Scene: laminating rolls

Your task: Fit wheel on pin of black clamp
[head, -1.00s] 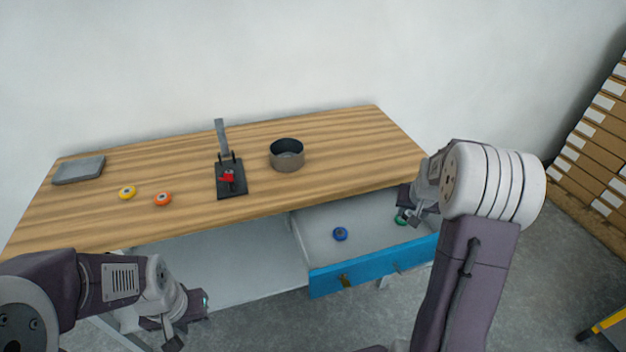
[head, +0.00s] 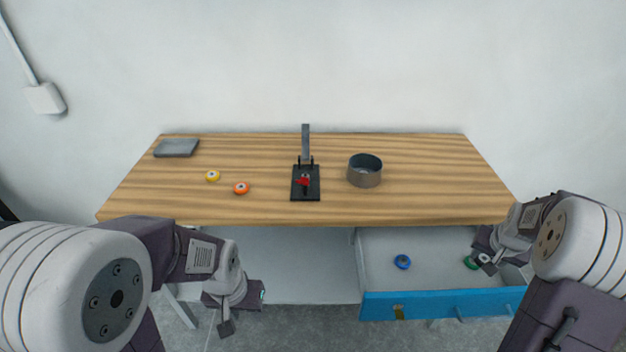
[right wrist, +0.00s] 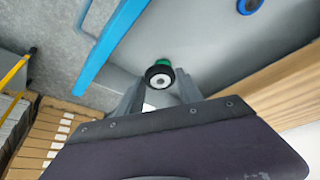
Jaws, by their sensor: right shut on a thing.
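The black clamp (head: 306,186) stands on the table, with an upright grey lever and a red part at its middle. Its pin is too small to make out. My right gripper (head: 486,261) is over the open drawer, at the right. In the right wrist view it is shut on a black wheel with a pale hub (right wrist: 160,80). A green wheel (head: 470,262) shows just behind the held wheel, and partly in the right wrist view (right wrist: 164,62). My left gripper (head: 245,310) hangs in front of the table, low at the left, away from the clamp; its jaw gap is unclear.
The blue-fronted drawer (head: 440,306) is open and holds a blue wheel (head: 402,261). On the table (head: 430,200) are a yellow wheel (head: 212,176), an orange wheel (head: 241,188), a round bowl (head: 364,172) and a grey slab (head: 176,148). The table's right end is bare.

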